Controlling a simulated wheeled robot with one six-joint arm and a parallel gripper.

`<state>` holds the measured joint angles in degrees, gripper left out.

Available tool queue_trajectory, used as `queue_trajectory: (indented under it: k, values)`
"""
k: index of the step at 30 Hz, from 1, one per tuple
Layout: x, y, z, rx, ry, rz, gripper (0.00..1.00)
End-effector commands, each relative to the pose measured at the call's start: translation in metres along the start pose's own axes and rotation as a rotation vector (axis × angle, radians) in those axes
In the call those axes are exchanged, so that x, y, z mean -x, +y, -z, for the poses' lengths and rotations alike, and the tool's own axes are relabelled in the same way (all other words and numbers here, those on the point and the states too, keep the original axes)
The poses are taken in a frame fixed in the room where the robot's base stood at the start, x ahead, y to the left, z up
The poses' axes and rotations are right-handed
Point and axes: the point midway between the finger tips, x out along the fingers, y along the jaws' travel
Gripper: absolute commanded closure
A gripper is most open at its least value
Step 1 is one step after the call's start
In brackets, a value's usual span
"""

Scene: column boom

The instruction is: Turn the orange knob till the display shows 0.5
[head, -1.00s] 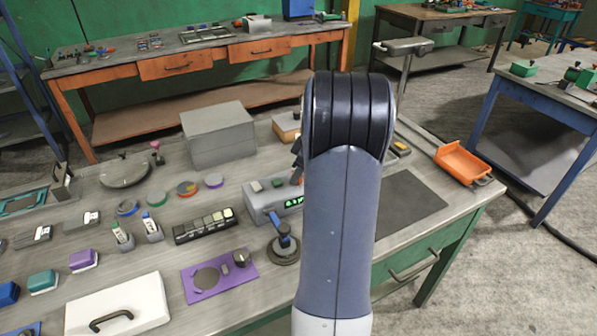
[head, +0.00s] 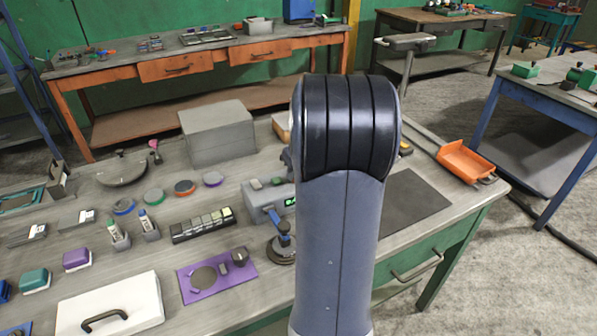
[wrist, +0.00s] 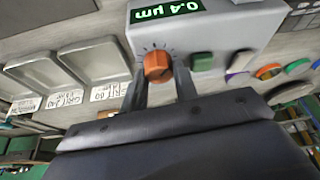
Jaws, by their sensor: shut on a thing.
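The orange knob (wrist: 157,66) sits on the face of a grey instrument box, with dial marks around it, in the wrist view. My gripper (wrist: 160,78) is shut on the knob, one finger on each side of it. In the head view the grey box (head: 258,197) stands on the workbench and is partly hidden behind my arm. The knob and my gripper are hidden there.
A green button (wrist: 202,61) is beside the knob. A dark blue-handled stand (head: 282,245) stands close in front of the box. A row of blocks (head: 203,224), a purple board (head: 216,276) and a large grey box (head: 217,133) are nearby. A dark mat (head: 412,206) lies at right.

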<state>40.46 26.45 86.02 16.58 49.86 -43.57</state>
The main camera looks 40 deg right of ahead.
Motion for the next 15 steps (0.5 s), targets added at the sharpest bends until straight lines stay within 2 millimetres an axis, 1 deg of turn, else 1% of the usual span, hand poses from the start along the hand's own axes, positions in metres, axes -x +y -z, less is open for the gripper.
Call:
queue_trajectory:
  k: [9, 15]
  values:
    - [0.0008, -0.002, 0.0005, -0.222, -0.001, -0.092, 0.94]
    - [0.0006, -0.0025, 0.0008, -0.31, -0.001, -0.129, 0.94]
